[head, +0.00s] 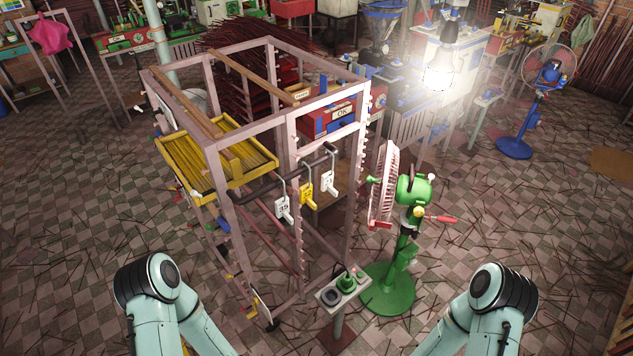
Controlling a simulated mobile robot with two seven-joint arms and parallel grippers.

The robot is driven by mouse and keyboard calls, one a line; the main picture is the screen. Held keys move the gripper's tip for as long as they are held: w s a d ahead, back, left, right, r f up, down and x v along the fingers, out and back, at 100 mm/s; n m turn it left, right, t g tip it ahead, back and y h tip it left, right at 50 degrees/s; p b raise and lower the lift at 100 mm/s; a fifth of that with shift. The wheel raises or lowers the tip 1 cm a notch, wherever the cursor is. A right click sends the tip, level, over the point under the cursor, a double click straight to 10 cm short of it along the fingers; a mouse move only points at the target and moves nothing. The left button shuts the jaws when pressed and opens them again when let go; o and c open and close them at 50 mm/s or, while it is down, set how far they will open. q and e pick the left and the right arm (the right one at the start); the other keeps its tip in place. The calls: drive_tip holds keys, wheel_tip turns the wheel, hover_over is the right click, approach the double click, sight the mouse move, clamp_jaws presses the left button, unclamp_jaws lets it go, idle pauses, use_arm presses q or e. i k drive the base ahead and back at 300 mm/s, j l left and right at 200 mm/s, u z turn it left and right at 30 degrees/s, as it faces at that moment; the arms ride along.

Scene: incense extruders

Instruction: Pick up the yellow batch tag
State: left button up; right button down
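The yellow batch tag (306,193) hangs from a dark horizontal bar on the near right side of the metal rack (230,205). A white tag (283,209) hangs to its left and another white tag (327,183) hangs to its right. The yellow tag has a dark mark on its face that is too small to read. My two arms show at the lower left and lower right, well below and apart from the tags. Both of my grippers are outside the picture.
A green pedestal fan (389,285) stands just right of the rack. A small stand (343,287) with a green object on it is in front. A yellow tray (215,150) sits in the rack's left side. Incense sticks litter the tiled floor; open floor lies right.

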sight(306, 191)
drive_tip(key=i+l, duration=0.2)
drive_tip(key=l, duration=0.15)
drive_tip(key=i+l+u, duration=0.15)
drive_tip(key=i+l, duration=0.25)
drive_tip(key=l, duration=0.25)
drive_tip(key=u, duration=0.05)
